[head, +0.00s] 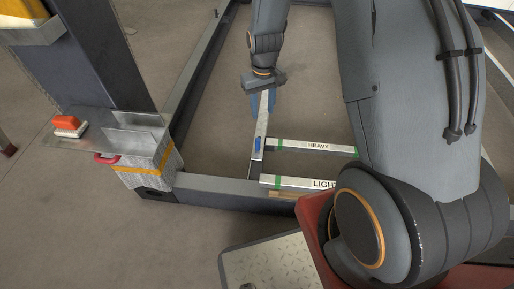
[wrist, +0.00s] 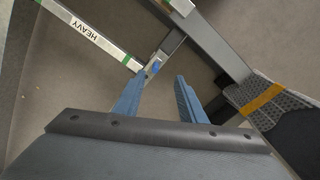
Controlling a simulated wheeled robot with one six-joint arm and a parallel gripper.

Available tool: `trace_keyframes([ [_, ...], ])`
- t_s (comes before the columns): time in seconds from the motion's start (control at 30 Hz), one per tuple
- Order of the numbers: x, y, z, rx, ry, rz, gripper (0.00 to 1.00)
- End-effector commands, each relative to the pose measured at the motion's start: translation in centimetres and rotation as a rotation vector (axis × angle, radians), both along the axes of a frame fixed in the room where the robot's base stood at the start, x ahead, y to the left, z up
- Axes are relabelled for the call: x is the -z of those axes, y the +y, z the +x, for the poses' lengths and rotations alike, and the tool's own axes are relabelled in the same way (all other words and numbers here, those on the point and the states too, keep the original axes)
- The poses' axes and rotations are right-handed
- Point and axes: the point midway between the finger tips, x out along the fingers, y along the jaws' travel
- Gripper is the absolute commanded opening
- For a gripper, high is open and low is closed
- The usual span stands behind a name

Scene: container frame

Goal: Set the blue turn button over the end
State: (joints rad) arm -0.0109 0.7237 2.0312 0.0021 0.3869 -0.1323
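The small blue turn button (head: 257,143) sits on the narrow metal rail (head: 262,118), near the left end of the bar marked HEAVY (head: 310,147). In the wrist view the button (wrist: 154,67) shows just beyond the fingertips, beside the end of the HEAVY bar (wrist: 90,34). My gripper (head: 263,108) points down over the rail, on the far side of the button in the head view. In the wrist view its two blue fingers (wrist: 159,80) are apart with nothing held between them. The button's exact turn is too small to tell.
A second bar marked LIGHT (head: 305,183) lies nearer, with green tape near its end. The dark container frame (head: 215,188) borders the rail.

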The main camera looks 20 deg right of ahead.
Motion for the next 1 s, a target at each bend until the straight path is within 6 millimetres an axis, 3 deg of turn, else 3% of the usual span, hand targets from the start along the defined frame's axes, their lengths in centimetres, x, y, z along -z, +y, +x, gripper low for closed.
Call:
trace_keyframes([
  [0.03, 3.9, 0.0, 1.2, -0.008, 0.005, -0.001, 0.37],
  [0.1, 7.4, 0.0, 2.5, -0.018, 0.004, -0.001, 0.37],
  [0.3, 15.1, 0.0, 5.0, -0.043, 0.002, 0.0, 0.37],
  [0.4, 17.2, 0.0, 5.6, -0.049, 0.001, -0.001, 0.37],
  [0.67, 19.9, 0.0, 5.9, -0.055, 0.001, -0.001, 0.37],
  [1.0, 24.8, 0.0, 5.9, -0.054, 0.001, -0.001, 0.37],
])
